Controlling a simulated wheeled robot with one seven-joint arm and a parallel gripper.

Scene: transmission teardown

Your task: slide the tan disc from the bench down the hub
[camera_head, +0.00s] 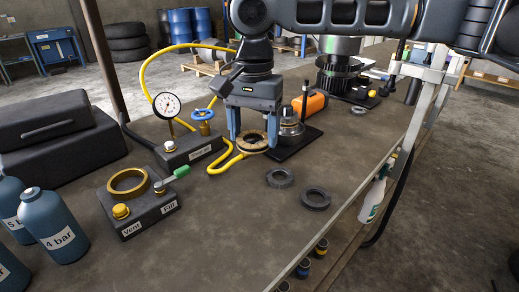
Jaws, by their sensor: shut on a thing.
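The tan disc (251,148), a flat ring with a dark inner edge, is between the two blue fingers of my gripper (253,141). My gripper is shut on it and holds it roughly level, apparently just above the bench (225,215); the exact gap is hard to judge. A grey stepped cylinder (290,131), which looks like the hub, stands upright just right of the disc on a black base plate (297,147). My right finger partly overlaps the view between disc and cylinder, so I cannot tell their clearance.
A yellow hose (224,168) and dial gauge (167,106) are left. Two dark rings (316,198) lie in front. The front bench is mostly clear.

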